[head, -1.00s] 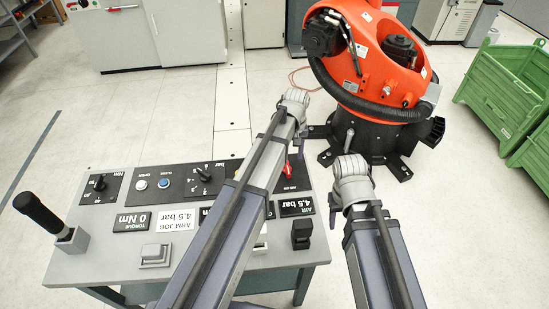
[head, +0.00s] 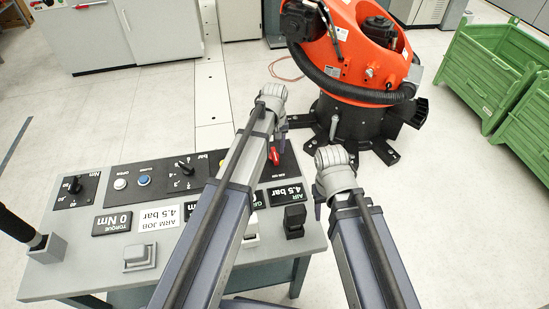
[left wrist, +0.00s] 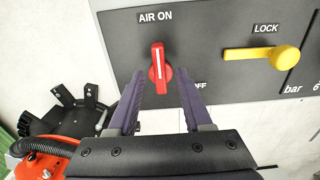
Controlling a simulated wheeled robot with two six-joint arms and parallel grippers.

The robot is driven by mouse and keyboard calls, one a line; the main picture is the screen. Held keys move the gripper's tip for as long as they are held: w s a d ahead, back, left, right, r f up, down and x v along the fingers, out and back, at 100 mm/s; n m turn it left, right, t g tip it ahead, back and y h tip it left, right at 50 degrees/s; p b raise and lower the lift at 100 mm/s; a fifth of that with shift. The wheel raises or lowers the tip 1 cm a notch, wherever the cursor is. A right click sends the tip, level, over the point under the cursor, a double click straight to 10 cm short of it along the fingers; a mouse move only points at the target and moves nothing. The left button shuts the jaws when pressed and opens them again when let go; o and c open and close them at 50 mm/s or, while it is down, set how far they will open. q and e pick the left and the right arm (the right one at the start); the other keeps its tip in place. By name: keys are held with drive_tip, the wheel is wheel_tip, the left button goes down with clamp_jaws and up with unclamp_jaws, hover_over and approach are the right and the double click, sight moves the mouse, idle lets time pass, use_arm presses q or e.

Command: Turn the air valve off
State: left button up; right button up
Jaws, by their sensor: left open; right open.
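The air valve is a red handle (left wrist: 160,72) with a white line, on a dark panel. In the left wrist view its line stands nearly upright, towards the "AIR ON" label (left wrist: 155,16). The "OFF" label (left wrist: 199,85) is to its lower right, partly hidden. The red handle (head: 274,156) also shows in the head view beside my left arm. My left gripper (left wrist: 158,79) is open, its fingers on either side of the handle, with gaps showing. My right gripper (head: 319,200) is empty near the table's right edge; its fingers are mostly hidden.
A yellow "LOCK" lever (left wrist: 262,55) sits right of the valve in the left wrist view. The grey table (head: 85,280) carries knobs, buttons and displays. An orange robot (head: 350,55) on a black base stands beyond it, with green crates (head: 490,85) to the right.

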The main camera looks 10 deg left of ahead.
use_arm(q)
wheel_tip(320, 180, down, 2)
drive_tip(key=shift+f+b, duration=0.1)
drive_tip(key=shift+b, duration=0.5)
clamp_jaws()
